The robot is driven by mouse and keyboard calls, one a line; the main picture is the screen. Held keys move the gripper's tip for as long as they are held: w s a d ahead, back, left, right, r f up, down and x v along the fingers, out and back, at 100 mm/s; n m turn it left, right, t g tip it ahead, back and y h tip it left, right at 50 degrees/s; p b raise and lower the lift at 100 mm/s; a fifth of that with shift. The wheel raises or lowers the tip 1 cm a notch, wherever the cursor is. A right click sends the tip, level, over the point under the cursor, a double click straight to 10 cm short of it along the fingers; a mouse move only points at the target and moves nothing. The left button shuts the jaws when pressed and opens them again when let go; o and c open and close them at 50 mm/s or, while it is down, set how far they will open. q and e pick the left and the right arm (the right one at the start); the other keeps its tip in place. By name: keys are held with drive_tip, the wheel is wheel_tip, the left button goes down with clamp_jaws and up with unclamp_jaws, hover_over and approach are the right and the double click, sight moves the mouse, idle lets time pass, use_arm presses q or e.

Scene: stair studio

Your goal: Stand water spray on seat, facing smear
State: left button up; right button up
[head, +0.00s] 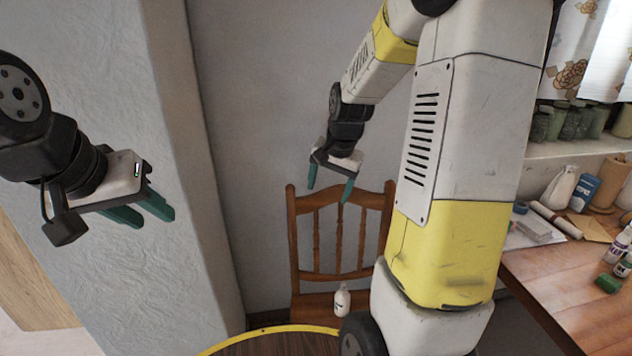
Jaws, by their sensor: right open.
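A small white bottle (342,300), which looks like the water spray, stands upright on the wooden chair's seat (310,306), near the seat's front right. A dark mark shows on its front, but which way its nozzle faces is too small to tell. My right gripper (330,190) is open and empty, fingers pointing down, above the bottle and level with the top of the chair's back. My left gripper (150,217) is at the left before the pale wall, its teal fingers apart with nothing between them. I cannot make out a smear.
A wooden worktop (560,275) with bottles, papers and a green block stands at right. A shelf of jars (580,148) is above it. A wall corner stands left of the chair.

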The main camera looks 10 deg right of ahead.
drive_tip(key=s+a+r+n+t, duration=0.1)
drive_tip(key=s+a+r+n, duration=0.2)
drive_tip(key=s+r, duration=0.3)
drive_tip(key=s+a+r+n+t+y, duration=0.1)
drive_tip(key=s+a+r+n, duration=0.2)
drive_tip(key=s+r, duration=0.4)
drive_tip(key=s+n, duration=0.1)
drive_tip(key=s, duration=0.6)
drive_tip(key=shift+s+n+t, duration=0.35)
drive_tip(key=shift+n+t, duration=0.05)
drive_tip(key=shift+r, duration=0.1)
